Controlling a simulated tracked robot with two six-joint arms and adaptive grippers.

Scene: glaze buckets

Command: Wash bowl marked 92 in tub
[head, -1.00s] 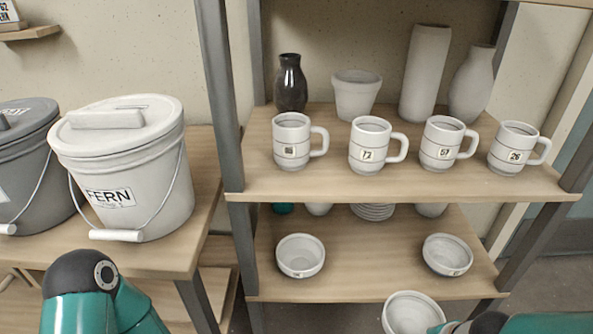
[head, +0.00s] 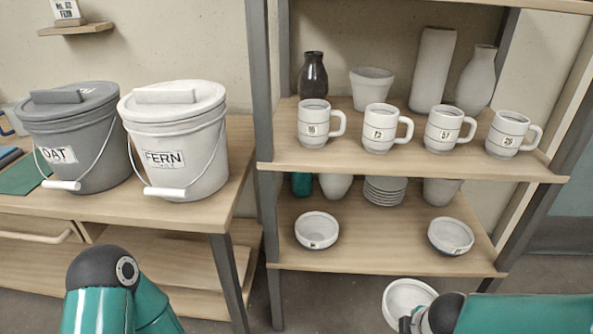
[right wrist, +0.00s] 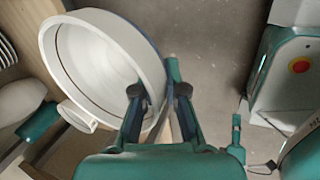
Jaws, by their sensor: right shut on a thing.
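A white bowl (head: 404,297) is held by its rim in my right gripper (head: 408,321), in front of and below the lower shelf. It fills the left of the right wrist view (right wrist: 95,60), tilted with its inside showing. My right gripper (right wrist: 158,92) is shut on its wall there. No number can be read on this bowl. Two other white bowls with small tags, a left one (head: 317,229) and a right one (head: 451,235), stand on the lower shelf; their numbers are too small to read. My left gripper is out of view. No tub can be made out.
Tagged mugs (head: 379,128), vases and a pot stand on the upper shelf (head: 290,171). Plates (head: 385,191) sit at the back of the lower shelf (head: 380,258). A grey OAT bucket (head: 95,150) and a white FERN bucket (head: 195,130) stand on the left table (head: 110,207).

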